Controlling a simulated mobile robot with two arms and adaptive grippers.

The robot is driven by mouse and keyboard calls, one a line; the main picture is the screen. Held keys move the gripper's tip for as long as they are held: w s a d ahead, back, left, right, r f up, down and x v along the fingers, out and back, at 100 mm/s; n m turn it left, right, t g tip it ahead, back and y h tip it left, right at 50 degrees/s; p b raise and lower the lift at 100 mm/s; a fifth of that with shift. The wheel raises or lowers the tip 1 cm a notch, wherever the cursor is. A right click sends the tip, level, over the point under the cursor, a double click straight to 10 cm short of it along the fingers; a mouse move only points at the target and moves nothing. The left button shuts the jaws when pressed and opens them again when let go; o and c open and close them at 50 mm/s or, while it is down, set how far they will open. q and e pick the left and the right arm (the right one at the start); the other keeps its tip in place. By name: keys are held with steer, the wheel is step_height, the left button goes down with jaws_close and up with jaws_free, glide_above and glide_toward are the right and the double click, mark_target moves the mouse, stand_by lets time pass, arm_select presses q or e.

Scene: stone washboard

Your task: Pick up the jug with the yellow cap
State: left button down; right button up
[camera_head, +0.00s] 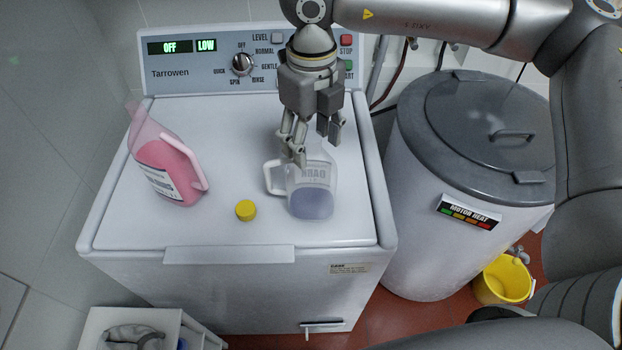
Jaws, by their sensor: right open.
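A yellow cap (245,211) lies loose on the white washing machine's top. To its right stands a translucent jug (311,201) with bluish-purple liquid and a handle on its left side. Its top is hidden behind my right gripper (316,150), so I cannot tell whether it carries a cap. The gripper points down at the jug's upper part, with its fingers spread open. I cannot tell whether they touch the jug. A second jug (165,165) with pink liquid stands at the left, its handle on the right; no yellow cap shows on it. My left gripper is not in view.
The washing machine (130,215) has a control panel (215,72) at its back. A grey-lidded drum (430,220) stands to the right, with a yellow bucket (505,280) on the red floor. The machine top's front right area is clear.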

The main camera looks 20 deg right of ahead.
jaws_close()
steer(key=shift+r, duration=0.15)
stand_by(0.4)
